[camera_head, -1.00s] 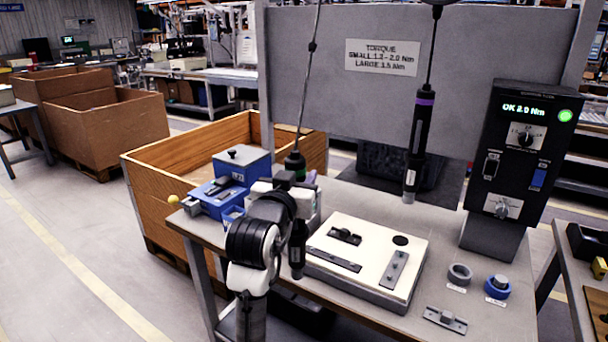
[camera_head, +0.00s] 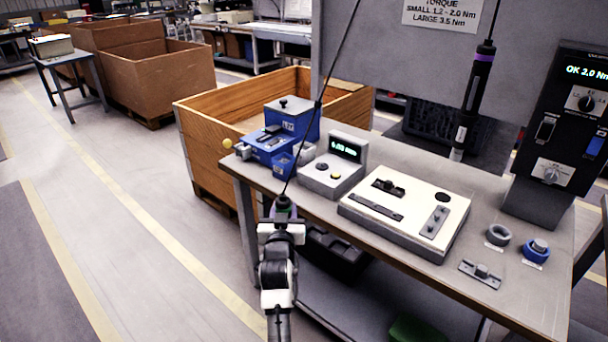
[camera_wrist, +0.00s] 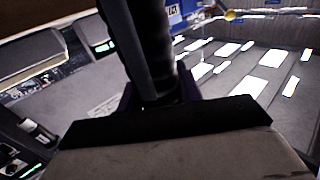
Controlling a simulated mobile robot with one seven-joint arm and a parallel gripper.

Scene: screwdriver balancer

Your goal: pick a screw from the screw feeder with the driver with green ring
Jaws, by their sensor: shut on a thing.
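My gripper (camera_head: 282,227) is shut on the driver with the green ring, in front of the table's left front edge in the head view. My arm hides the driver's lower part. In the wrist view the dark driver body (camera_wrist: 150,45) stands in front of my gripper. The blue screw feeder (camera_head: 270,146) sits at the table's back left corner, up and left of the controller and apart from the driver. No screw can be made out.
A grey controller with a lit display (camera_head: 333,170) stands right of the feeder. A white fixture plate (camera_head: 405,215) lies mid-table. A second driver with a purple ring (camera_head: 475,85) hangs at the right. A wooden crate (camera_head: 215,150) stands behind the table.

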